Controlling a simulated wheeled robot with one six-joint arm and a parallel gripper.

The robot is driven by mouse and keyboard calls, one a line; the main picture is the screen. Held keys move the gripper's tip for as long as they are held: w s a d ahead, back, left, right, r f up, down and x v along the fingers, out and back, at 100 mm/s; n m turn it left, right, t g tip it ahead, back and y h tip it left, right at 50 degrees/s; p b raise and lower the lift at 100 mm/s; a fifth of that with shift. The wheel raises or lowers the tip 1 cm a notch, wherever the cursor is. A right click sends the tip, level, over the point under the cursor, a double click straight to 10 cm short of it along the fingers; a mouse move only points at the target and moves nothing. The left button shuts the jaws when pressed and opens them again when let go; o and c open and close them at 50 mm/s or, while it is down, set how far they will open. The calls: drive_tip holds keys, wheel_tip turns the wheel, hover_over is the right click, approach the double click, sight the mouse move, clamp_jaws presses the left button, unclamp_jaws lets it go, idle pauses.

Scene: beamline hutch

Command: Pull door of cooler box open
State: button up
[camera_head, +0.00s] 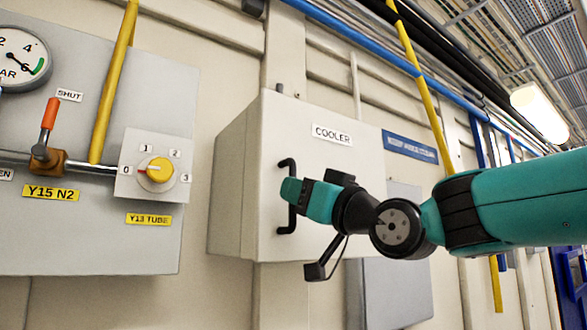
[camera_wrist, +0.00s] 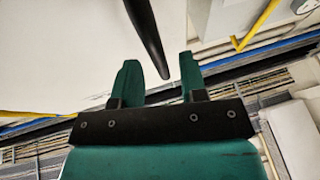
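The cooler box (camera_head: 325,170) is a pale wall cabinet labelled COOLER, and its door looks shut. A black bar handle (camera_head: 286,222) stands upright near the left edge of the door front. My gripper (camera_head: 291,190) is at the middle of the handle and hides part of it. In the wrist view, the two teal fingers of my gripper (camera_wrist: 159,60) are apart. The dark handle (camera_wrist: 147,35) runs between them, with gaps visible on both sides. I cannot tell whether either finger touches it.
A yellow pipe (camera_head: 115,75) rises there. A grey box (camera_head: 398,300) is below the cooler, and a blue sign (camera_head: 410,148) is to its right.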

drive_tip(key=shift+p+x, duration=0.4)
drive_tip(key=shift+x, duration=0.85)
clamp_jaws()
drive_tip(key=shift+s+f, duration=0.1)
